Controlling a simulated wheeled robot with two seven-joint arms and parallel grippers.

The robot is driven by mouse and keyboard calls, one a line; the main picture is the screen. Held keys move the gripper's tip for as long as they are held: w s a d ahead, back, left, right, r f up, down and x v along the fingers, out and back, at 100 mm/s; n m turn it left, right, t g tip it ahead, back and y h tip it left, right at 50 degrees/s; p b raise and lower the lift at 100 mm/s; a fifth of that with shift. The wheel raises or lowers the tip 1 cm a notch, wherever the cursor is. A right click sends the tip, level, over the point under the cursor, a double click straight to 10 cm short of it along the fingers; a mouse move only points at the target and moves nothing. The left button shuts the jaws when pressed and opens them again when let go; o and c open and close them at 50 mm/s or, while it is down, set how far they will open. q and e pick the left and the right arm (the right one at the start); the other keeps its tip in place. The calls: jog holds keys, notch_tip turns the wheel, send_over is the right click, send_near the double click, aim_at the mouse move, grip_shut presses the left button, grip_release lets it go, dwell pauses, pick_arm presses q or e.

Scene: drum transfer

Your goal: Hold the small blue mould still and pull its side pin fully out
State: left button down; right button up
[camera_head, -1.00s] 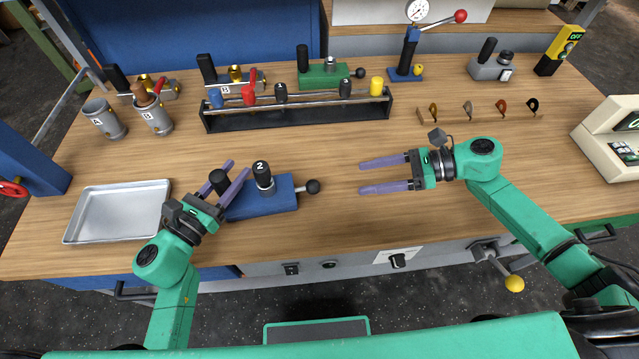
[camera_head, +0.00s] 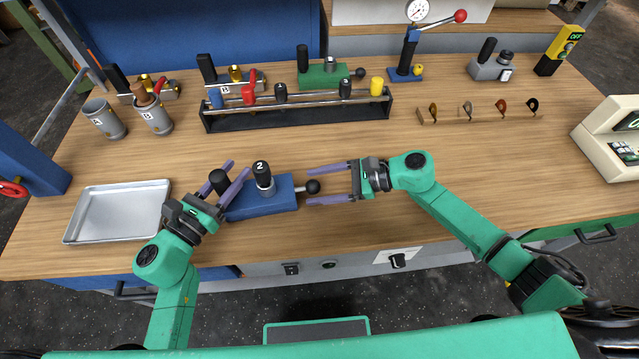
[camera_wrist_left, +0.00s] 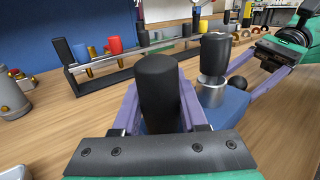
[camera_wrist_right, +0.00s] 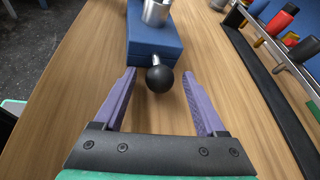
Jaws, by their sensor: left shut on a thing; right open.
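The small blue mould (camera_head: 270,204) lies on the wooden bench, with a black plug marked 2 (camera_head: 262,171) upright in a metal collar on top. Its side pin ends in a black ball knob (camera_head: 313,187) on the right side, close to the mould. My left gripper (camera_head: 226,175) is shut on the mould's black upright handle (camera_wrist_left: 159,88). My right gripper (camera_head: 328,184) is open, its fingers on either side of the knob; in the right wrist view the knob (camera_wrist_right: 159,79) sits between the fingertips, with gaps on both sides.
A metal tray (camera_head: 118,212) lies left of my left gripper. A black rack (camera_head: 300,119) with coloured plugs stands behind the mould. Two grey cups (camera_head: 104,119) stand at the back left.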

grip_shut()
dwell(1.4)
